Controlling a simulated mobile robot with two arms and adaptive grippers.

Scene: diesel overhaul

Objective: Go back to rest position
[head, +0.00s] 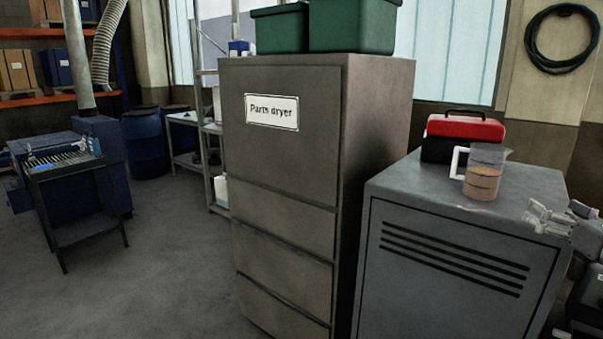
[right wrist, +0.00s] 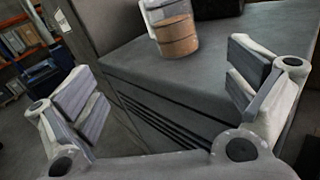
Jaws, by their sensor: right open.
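My right gripper (head: 548,217) is at the right edge of the head view, beside the right end of the grey vented cabinet (head: 440,280). In the right wrist view its two fingers (right wrist: 168,85) are spread wide with nothing between them. A clear measuring jug (head: 483,172) with a white handle and brownish contents stands upright on the cabinet top. The jug also shows in the right wrist view (right wrist: 174,30), beyond the fingers and apart from them. My left gripper is not in view.
A red and black toolbox (head: 462,137) sits behind the jug. A tall cabinet labelled "Parts dryer" (head: 280,170) stands left, with green bins (head: 352,25) on top. Further left are a blue machine with a tool tray (head: 70,165) and blue drums (head: 145,145). The floor between is clear.

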